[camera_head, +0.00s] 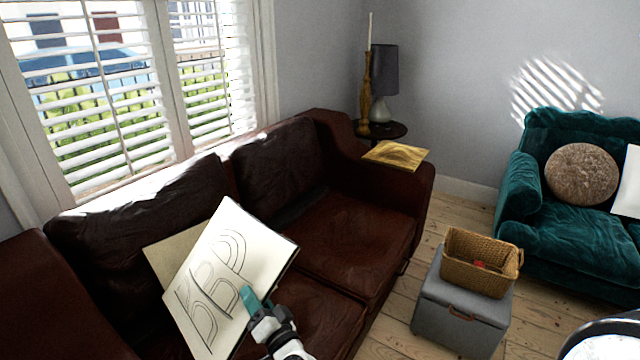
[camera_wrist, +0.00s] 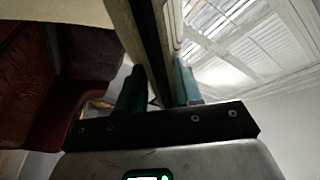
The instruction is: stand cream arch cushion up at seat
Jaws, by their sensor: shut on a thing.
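The cream arch cushion (camera_head: 222,275) is a flat square with dark arch lines. It is tilted above the seat of the brown leather sofa (camera_head: 345,232), in front of the backrest. My gripper (camera_head: 250,300) is shut on its lower right edge in the head view. In the wrist view my gripper (camera_wrist: 160,88) has its teal fingers on both sides of the cushion's dark edge (camera_wrist: 148,45). I cannot tell whether the cushion's lower edge touches the seat.
A beige cushion (camera_head: 170,252) is partly hidden behind the cream one. A yellow cloth (camera_head: 397,154) lies on the sofa's right arm. A wicker basket (camera_head: 478,270) sits on a grey box (camera_head: 455,312). A teal armchair (camera_head: 560,215) stands at right.

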